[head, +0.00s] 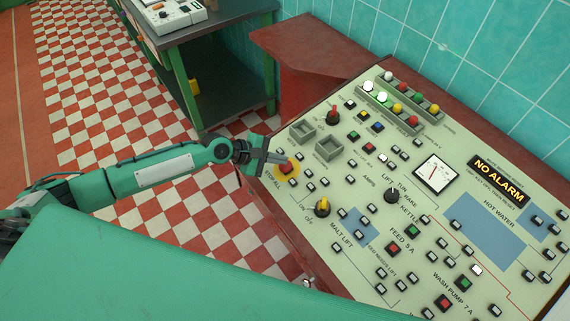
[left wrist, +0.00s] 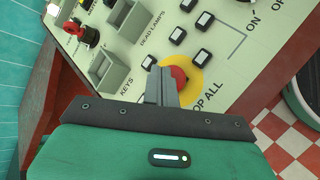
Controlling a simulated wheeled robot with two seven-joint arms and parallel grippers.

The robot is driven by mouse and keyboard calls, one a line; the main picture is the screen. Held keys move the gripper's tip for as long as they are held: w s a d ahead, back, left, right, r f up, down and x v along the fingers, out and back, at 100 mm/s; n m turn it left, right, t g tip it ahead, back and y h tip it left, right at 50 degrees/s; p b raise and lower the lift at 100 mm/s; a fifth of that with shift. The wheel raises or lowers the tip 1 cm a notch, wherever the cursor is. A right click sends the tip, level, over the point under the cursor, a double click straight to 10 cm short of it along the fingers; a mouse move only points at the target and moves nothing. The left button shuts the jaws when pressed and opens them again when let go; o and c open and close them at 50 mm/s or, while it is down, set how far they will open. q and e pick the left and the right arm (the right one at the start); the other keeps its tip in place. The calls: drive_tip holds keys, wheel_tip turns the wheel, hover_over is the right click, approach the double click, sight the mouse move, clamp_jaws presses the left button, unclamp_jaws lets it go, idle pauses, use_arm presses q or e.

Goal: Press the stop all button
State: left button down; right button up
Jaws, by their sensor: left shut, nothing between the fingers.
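The stop all button is a red knob (head: 286,167) on a yellow disc, near the left edge of the sloped control panel (head: 350,165). It also shows in the left wrist view (left wrist: 179,76), with the lettering "OP ALL" beside it. My left gripper (head: 284,159) reaches in from the left, shut and empty. Its fingertips are at the button and cover part of it in the left wrist view (left wrist: 161,70). I cannot tell whether they touch it or whether the button is pushed in. My right gripper is not in view.
Around the button are small white-capped buttons, two grey boxes (head: 303,133) and a yellow-and-black rotary switch (head: 322,207). A "NO ALARM" display (head: 499,182) is at the panel's right. A dark green-legged table (head: 215,50) stands behind on the checkered floor.

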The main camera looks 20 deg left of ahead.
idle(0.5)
use_arm(q)
drive_tip(key=shift+w+f, duration=0.1)
drive_tip(key=shift+f, duration=0.3)
drive_tip(key=shift+d+f, duration=0.1)
drive_tip(key=shift+f, duration=0.25)
idle(0.7)
drive_tip(key=shift+r, duration=0.15)
drive_tip(key=shift+r+p, duration=0.65)
drive_tip(key=shift+p, duration=0.1)
drive_tip(key=shift+r, duration=0.2)
drive_tip(key=r+p, duration=0.3)
drive_tip(key=s+r+p, duration=0.1)
drive_tip(key=p, duration=0.1)
drive_tip(key=shift+a+r, duration=0.25)
drive_tip(key=shift+a, duration=0.15)
